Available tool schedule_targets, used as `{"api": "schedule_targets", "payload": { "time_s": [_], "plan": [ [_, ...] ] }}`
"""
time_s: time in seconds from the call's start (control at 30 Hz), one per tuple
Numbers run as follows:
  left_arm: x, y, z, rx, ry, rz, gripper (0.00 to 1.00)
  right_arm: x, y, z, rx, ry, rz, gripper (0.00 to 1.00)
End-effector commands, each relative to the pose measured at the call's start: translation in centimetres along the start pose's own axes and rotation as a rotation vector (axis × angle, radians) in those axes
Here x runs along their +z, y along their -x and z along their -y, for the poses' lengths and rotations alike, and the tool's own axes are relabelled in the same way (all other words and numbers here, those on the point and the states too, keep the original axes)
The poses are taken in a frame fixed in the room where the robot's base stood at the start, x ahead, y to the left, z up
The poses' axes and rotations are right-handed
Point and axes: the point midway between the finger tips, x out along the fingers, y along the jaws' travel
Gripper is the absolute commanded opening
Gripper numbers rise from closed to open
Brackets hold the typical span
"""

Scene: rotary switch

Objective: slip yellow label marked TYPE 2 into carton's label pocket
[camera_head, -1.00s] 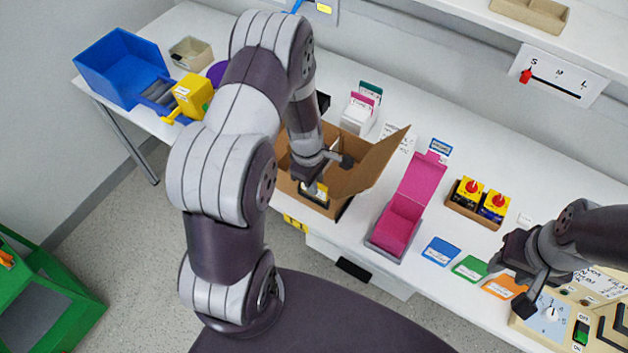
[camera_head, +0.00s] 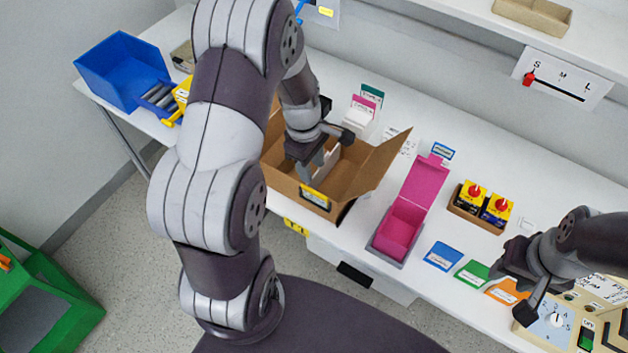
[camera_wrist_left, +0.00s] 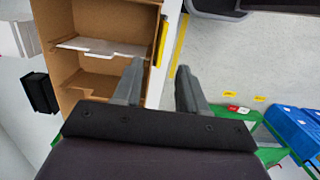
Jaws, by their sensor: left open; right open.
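The open brown carton (camera_head: 283,180) stands near the table's front edge. The yellow label (camera_head: 315,196) lies flat against its front wall, where the label pocket is; its print is too small to read. I cannot tell how deep the label sits. In the left wrist view the label (camera_wrist_left: 162,42) is a thin yellow strip along the carton wall (camera_wrist_left: 100,20). My left gripper (camera_head: 312,170) is open and empty, above the front wall and apart from the label. Its fingers (camera_wrist_left: 160,66) also show in the wrist view. My right gripper (camera_head: 518,284) is open, over the table at the right.
A pink box (camera_head: 398,228) with raised lid stands right of the carton. Blue (camera_head: 442,256), green (camera_head: 473,272) and orange (camera_head: 505,291) cards lie along the front edge. A small tray (camera_head: 480,208) holds yellow-topped switches. A blue bin (camera_head: 122,70) stands far left.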

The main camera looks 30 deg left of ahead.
Motion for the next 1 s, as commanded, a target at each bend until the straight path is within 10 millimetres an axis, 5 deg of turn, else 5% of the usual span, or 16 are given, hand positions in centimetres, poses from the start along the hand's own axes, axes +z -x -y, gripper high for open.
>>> {"api": "schedule_targets", "payload": {
  "time_s": [0.23,0.83,0.93,1.0],
  "plan": [
    [0.0,3.6,0.0,0.001,0.001,0.000,0.42,0.1,-0.5,0.0,0.000,0.000,0.000,0.43],
    [0.0,3.9,0.0,-0.001,-0.006,0.000,0.42,0.1,-0.5,0.0,0.000,0.000,0.000,0.43],
    [-0.2,3.7,0.0,0.008,-0.165,-0.012,0.42,0.1,-0.5,0.0,0.000,0.000,0.000,0.43],
    [0.0,3.3,1.8,-0.008,-0.430,-0.033,0.42,0.1,-0.5,0.0,0.000,0.000,0.000,0.43]
  ]
}}
